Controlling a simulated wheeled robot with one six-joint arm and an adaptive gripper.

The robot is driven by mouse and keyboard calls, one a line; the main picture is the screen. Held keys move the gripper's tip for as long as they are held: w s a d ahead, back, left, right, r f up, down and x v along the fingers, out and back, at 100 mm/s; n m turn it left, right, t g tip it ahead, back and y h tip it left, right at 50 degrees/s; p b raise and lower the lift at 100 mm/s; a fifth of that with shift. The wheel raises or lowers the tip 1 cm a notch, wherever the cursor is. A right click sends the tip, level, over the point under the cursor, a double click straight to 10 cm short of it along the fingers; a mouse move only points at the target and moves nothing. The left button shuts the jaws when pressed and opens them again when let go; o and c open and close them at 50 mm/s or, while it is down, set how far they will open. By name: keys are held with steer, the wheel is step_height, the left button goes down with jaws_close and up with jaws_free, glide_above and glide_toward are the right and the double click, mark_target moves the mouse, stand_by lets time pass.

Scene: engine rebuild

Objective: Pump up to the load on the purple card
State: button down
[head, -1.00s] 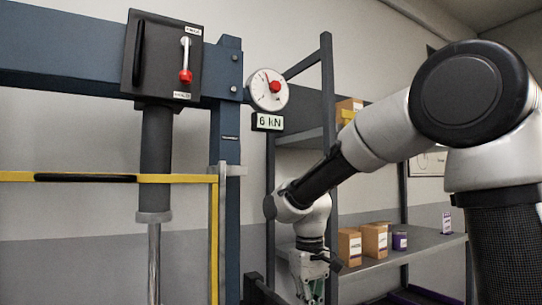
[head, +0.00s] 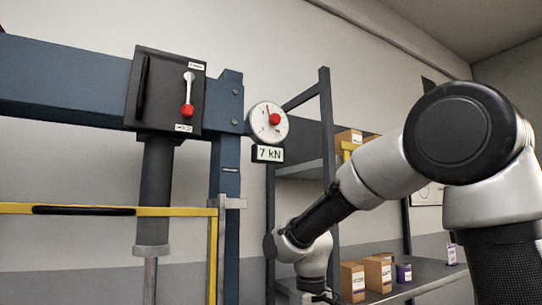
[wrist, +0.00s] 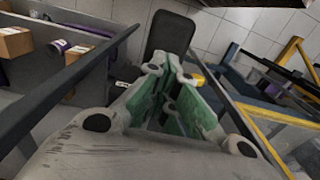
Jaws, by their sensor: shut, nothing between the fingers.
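The dial gauge (head: 268,123) with a red centre is on the press frame, and its display (head: 268,154) reads 7 kN. A small purple-and-white card (head: 452,255) stands on the shelf at the right; its writing is too small to read. A lever (head: 188,95) with a red knob hangs down on the black panel (head: 160,112), its labels unreadable. My gripper (wrist: 186,75) is shut and empty in the wrist view, with green finger pads. A dark rounded pad (wrist: 168,36) appears just beyond the fingers; contact cannot be told. The head view cuts off the gripper at the bottom.
A yellow guard bar (head: 180,211) with a black grip crosses in front of the press ram (head: 155,190). Boxes (head: 377,273) and a purple-labelled can (head: 403,272) stand on the grey shelf (head: 430,272). The shelf's dark upright (head: 327,130) is close behind my arm.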

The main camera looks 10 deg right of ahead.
steer(key=shift+f, duration=1.25)
stand_by(0.5)
steer(key=shift+f, duration=1.05)
stand_by(0.5)
steer(key=shift+f, duration=0.4)
